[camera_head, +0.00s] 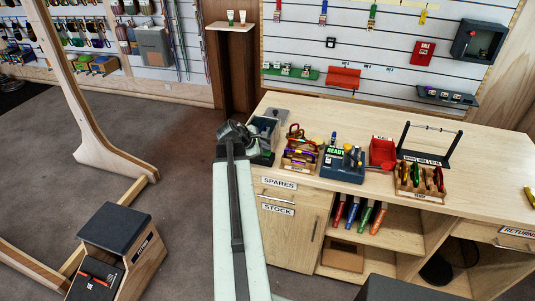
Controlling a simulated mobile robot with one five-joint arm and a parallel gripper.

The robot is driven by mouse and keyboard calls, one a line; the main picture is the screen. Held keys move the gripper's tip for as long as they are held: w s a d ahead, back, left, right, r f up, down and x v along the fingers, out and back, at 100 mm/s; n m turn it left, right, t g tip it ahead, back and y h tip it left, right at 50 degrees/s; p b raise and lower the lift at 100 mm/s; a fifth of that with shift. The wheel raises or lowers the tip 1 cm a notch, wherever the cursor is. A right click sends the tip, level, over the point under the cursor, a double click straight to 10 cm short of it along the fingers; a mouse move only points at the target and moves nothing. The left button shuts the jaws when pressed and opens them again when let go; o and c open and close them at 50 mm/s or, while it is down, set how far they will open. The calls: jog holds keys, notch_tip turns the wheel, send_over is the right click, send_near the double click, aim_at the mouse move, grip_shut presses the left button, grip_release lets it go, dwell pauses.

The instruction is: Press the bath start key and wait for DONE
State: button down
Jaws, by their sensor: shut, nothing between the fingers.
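My arm reaches forward from the bottom of the view, and my gripper (236,130) is at the left end of the workbench. Its fingers are together and hold nothing. Right beside it stands a dark grey box-like unit (264,128) with an open, light-coloured top, which may be the bath. My gripper covers part of its left side. I cannot tell whether the fingers touch it. I cannot make out a start key, and no DONE text is readable.
The wooden workbench (480,146) holds a rack of carabiners (301,152), a blue READY box (342,165), a red bin (382,152) and a black stand (430,143). A wooden frame (92,140) and a step box (118,240) stand at left.

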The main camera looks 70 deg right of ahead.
aim_at(265, 154)
jog(key=shift+f+b, duration=0.35)
jog(key=shift+f, duration=0.05)
jog(key=shift+r, duration=0.15)
dwell(0.4)
jog(key=shift+r+p, duration=0.75)
jog(key=shift+p, duration=0.15)
notch_tip(265, 154, up, 5)
jog(key=p, duration=0.5)
jog(key=shift+r, duration=0.1)
jog(key=shift+w, duration=0.1)
